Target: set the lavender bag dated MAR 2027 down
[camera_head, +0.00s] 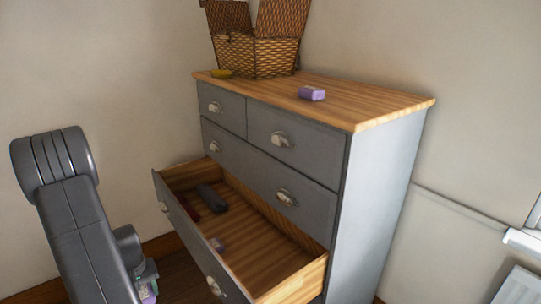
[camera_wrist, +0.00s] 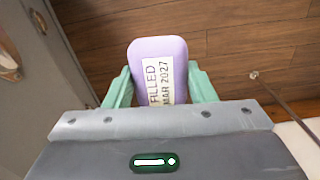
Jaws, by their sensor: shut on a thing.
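The lavender bag (camera_wrist: 150,50) is a pale purple, rounded block with a white label reading "FILLED MAR 2027". My gripper (camera_wrist: 160,85) is shut on it, with a green finger on each side, in the wrist view. Dark wooden floor shows beyond it. In the head view my gripper (camera_head: 149,284) is low at the left, beside the open drawer, with a bit of the purple bag (camera_head: 147,296) at the bottom edge. Another purple bag (camera_head: 312,93) lies on the dresser top (camera_head: 365,101).
The drawer also holds a dark grey item (camera_head: 212,197) and a dark red one (camera_head: 187,203). The dresser top's front right is clear.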

